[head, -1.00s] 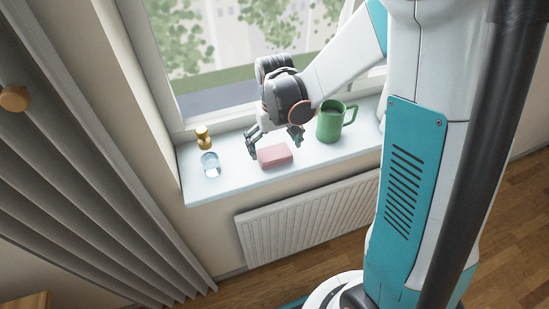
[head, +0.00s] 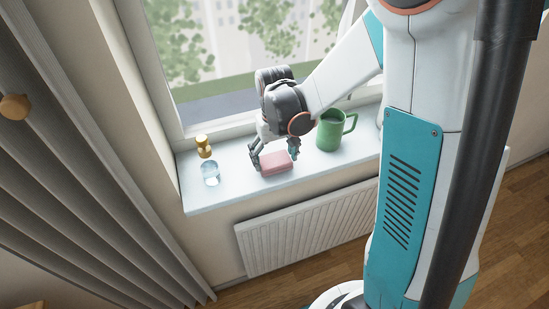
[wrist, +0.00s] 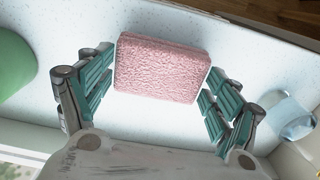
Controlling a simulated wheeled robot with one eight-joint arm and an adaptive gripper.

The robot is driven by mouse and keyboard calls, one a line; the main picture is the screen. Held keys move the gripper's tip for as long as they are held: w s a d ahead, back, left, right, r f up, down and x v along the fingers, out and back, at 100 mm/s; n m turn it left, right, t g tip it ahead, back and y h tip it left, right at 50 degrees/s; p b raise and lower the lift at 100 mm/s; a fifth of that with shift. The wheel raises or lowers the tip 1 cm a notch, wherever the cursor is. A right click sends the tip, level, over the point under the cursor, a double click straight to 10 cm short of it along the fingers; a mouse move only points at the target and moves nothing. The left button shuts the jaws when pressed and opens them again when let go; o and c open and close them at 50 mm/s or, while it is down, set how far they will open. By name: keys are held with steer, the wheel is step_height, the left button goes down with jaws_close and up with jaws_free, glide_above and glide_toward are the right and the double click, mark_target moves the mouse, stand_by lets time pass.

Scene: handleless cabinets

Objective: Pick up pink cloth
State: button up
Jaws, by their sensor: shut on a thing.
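The pink cloth (head: 275,164) is a thick rounded block on the white window sill. In the wrist view the cloth (wrist: 160,68) shows a rough, textured surface between my fingers. My gripper (head: 276,159) points down from above, with one finger at each short side of the cloth. It is shut on the cloth, and the fingertips (wrist: 159,72) are at its two ends. I cannot tell whether the cloth is lifted off the sill at all.
A green mug (head: 329,132) stands right of the gripper. A small clear glass (head: 210,174) and a gold-coloured object (head: 203,147) stand to the left. The window is behind, a radiator (head: 305,228) is below the sill, and a grey curtain (head: 70,180) hangs at left.

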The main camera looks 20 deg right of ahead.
mark_target(275, 160)
step_height(275, 160, up, 20)
steer(key=p, duration=0.5)
steer(key=shift+f+p, duration=0.25)
steer(key=shift+p, duration=0.15)
